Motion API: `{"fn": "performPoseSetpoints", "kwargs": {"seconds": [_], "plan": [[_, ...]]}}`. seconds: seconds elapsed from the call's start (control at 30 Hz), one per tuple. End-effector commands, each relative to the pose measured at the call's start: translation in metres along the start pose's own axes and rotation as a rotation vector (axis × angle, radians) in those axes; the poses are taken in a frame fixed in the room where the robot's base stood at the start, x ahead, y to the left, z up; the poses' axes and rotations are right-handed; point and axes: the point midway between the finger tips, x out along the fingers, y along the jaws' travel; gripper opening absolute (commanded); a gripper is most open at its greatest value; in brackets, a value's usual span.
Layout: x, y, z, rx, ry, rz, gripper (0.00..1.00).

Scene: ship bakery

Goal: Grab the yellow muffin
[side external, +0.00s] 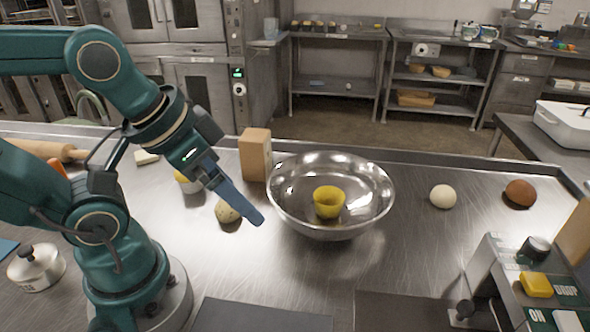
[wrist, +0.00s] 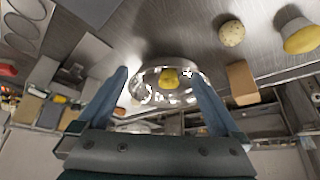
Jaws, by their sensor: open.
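A yellow muffin (side external: 329,202) sits inside a shiny steel bowl (side external: 377,186) on the metal counter. In the wrist view the muffin (wrist: 169,78) shows small in the bowl (wrist: 147,77), between my two blue fingers. My gripper (side external: 255,217) is left of the bowl in the side view, above the counter, its fingers pointing down and right. In the wrist view my gripper (wrist: 158,74) is open, with nothing between the fingertips; the muffin is farther off, apart from them.
A speckled round item (side external: 229,212) lies beside my fingers. A pale, yellow-topped item (side external: 187,184) is partly hidden behind my gripper. A wooden block (side external: 255,156) stands behind the bowl's left side. A cream ball (side external: 443,196) and a brown ball (side external: 520,193) lie right of it.

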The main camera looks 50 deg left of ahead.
Motion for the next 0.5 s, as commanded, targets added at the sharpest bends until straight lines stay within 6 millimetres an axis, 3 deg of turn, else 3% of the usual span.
{"fn": "performPoseSetpoints", "kwargs": {"seconds": [0.17,0.5], "plan": [[-0.001,-0.018,0.003,0.118,-0.029,-0.083,1.0],[0.007,-0.116,-0.002,0.484,-0.401,-0.424,1.0]]}}
